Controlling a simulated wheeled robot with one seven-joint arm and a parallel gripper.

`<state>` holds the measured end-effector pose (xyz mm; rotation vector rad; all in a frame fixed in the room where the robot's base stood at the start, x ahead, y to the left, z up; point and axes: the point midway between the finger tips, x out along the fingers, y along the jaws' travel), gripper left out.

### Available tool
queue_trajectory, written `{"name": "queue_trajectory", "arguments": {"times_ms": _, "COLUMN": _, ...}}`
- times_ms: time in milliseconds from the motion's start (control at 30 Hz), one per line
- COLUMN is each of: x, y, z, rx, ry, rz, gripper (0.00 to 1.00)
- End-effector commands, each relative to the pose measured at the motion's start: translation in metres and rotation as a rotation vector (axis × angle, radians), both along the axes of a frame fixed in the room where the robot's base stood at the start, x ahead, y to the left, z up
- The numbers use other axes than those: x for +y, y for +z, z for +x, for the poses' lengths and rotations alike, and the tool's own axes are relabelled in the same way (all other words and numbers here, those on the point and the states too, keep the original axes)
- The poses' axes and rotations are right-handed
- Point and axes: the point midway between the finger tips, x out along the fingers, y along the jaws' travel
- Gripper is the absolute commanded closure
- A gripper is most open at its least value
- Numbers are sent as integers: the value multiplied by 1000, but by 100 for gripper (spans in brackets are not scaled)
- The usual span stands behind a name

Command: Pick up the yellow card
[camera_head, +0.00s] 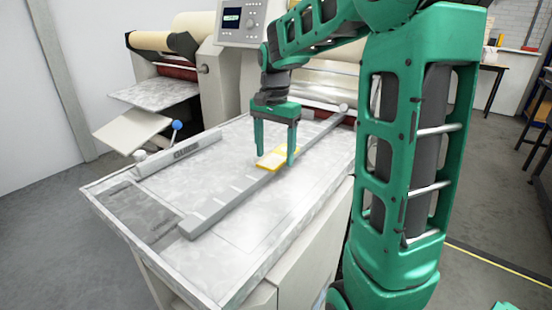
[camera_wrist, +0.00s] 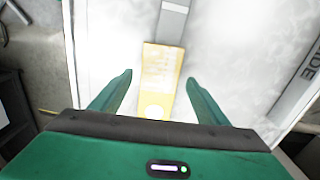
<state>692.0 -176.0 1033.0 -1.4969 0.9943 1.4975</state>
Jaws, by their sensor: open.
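The yellow card (camera_head: 278,159) lies on the grey worktop, across or against the long grey ruler bar. In the wrist view the yellow card (camera_wrist: 160,75) has a pale printed patch and a round pale spot at its near end. My gripper (camera_head: 276,156) is open and points down close over the card. In the wrist view my gripper (camera_wrist: 160,90) has one finger on each side of the card, with a gap on both sides. Whether the fingertips touch the worktop is hard to tell.
The grey ruler bar (camera_head: 228,205) runs diagonally over the worktop (camera_head: 265,225). A raised bar marked GUIDE (camera_head: 183,153) and a blue-knobbed lever (camera_head: 176,126) stand at the left. A large roller machine (camera_head: 230,60) with a control panel stands behind. The front worktop is clear.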

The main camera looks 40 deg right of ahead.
Motion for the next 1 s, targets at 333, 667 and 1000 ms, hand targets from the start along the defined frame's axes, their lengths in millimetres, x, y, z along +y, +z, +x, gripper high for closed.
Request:
{"name": "queue_trajectory", "arguments": {"times_ms": 333, "x": 0, "y": 0, "z": 0, "rx": 0, "ry": 0, "rz": 0, "gripper": 75}}
{"name": "queue_trajectory", "arguments": {"times_ms": 667, "x": 0, "y": 4, "z": 0, "rx": 0, "ry": 0, "rz": 0, "gripper": 75}}
{"name": "queue_trajectory", "arguments": {"times_ms": 1000, "x": 10, "y": 48, "z": -3, "rx": -4, "ry": 5, "rz": -1, "gripper": 75}}
